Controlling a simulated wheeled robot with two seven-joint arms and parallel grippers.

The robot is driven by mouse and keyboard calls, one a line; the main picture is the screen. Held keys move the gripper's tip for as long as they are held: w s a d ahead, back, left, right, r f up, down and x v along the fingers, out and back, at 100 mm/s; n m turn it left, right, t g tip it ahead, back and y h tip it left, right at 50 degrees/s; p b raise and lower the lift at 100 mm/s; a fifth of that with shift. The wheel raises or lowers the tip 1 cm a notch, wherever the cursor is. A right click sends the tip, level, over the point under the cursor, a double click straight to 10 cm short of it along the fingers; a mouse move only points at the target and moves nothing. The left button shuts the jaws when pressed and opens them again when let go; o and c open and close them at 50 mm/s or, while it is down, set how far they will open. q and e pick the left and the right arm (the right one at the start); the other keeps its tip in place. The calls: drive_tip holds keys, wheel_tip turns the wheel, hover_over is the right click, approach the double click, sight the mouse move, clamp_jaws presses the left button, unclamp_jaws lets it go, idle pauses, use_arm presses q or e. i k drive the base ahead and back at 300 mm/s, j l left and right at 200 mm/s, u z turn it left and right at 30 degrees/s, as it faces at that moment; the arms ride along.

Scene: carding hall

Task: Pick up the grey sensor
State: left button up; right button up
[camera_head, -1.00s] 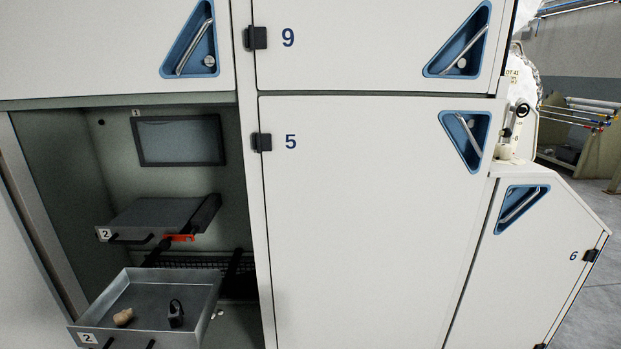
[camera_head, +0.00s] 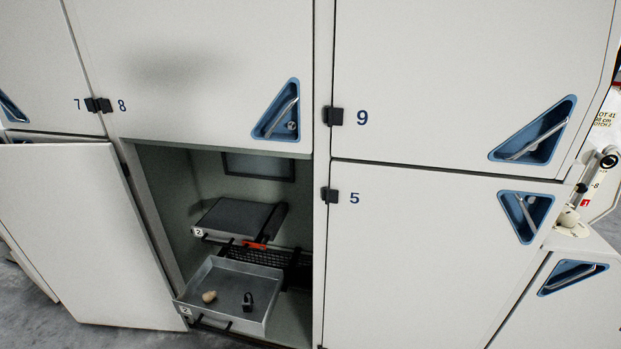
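A small dark object (camera_head: 248,302), dark grey to black with a loop on top, stands in the open metal drawer (camera_head: 262,323) marked 2. It may be the grey sensor; it is too small to tell. A tan, cork-like piece (camera_head: 209,296) lies to its left in the same drawer. The drawer is pulled out of the open cabinet compartment. Neither of my grippers shows in the head view.
An open cabinet door (camera_head: 80,230) stands at the left of the compartment. A shut grey drawer unit (camera_head: 236,217) with an orange part (camera_head: 254,246) sits above the open drawer. Shut panel 5 (camera_head: 420,260) is at the right. Grey floor shows at the lower left.

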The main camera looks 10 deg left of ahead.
sight(246, 305)
drive_tip(key=u, duration=1.3)
